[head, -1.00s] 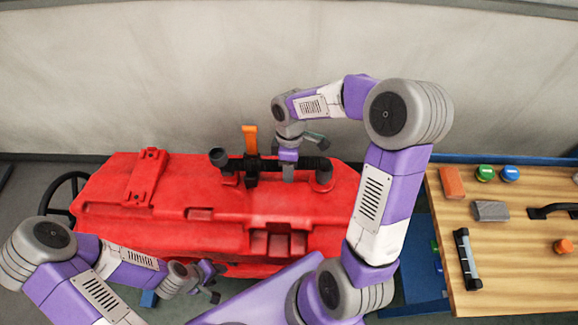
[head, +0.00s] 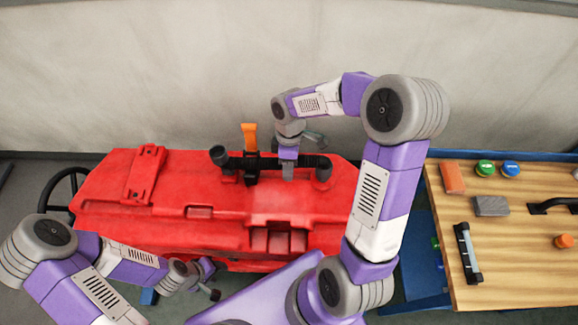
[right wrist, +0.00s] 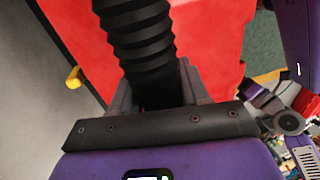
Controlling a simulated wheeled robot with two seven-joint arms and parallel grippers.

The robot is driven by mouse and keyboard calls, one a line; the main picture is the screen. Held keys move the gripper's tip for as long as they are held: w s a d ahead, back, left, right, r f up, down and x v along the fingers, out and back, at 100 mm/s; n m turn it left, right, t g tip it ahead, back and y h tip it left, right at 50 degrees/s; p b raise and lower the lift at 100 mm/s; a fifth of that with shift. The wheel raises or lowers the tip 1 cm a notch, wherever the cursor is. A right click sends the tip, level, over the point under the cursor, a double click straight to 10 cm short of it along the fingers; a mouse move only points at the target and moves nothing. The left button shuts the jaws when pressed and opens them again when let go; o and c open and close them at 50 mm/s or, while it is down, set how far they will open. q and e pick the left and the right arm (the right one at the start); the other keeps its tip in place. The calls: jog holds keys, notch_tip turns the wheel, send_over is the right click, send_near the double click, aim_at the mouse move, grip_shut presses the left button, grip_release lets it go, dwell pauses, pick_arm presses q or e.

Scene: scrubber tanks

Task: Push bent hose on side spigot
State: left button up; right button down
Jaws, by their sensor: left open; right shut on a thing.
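The black ribbed hose (head: 268,162) lies across the top of the red tank (head: 225,213). Its left end turns up to a dark round mouth. Its right end bends down at a round red part of the tank; I cannot tell whether it sits on a spigot there. My right gripper (head: 288,171) is shut on the hose right of its middle. In the right wrist view the hose (right wrist: 137,40) runs between the fingers (right wrist: 158,90). My left gripper (head: 211,284) is open and empty, low at the tank's near side. I cannot clearly make out the side spigot.
A black clamp with an upright orange lever (head: 249,137) stands at the hose, left of my right gripper. A wooden table (head: 515,260) at the right holds blocks, caps and handles. A pale wall (head: 130,80) stands behind the tank.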

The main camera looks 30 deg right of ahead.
jog(key=shift+d+f+b, duration=0.2)
jog(key=shift+f+b, duration=0.2)
jog(key=shift+f, duration=0.55)
jog(key=shift+r, duration=0.1)
dwell(0.4)
jog(key=c, duration=0.9)
grip_release()
jog(key=shift+c, duration=0.2)
jog(key=o, duration=0.9)
jog(key=shift+a+r, duration=0.1)
jog(key=shift+r, duration=0.05)
jog(key=shift+o, duration=0.2)
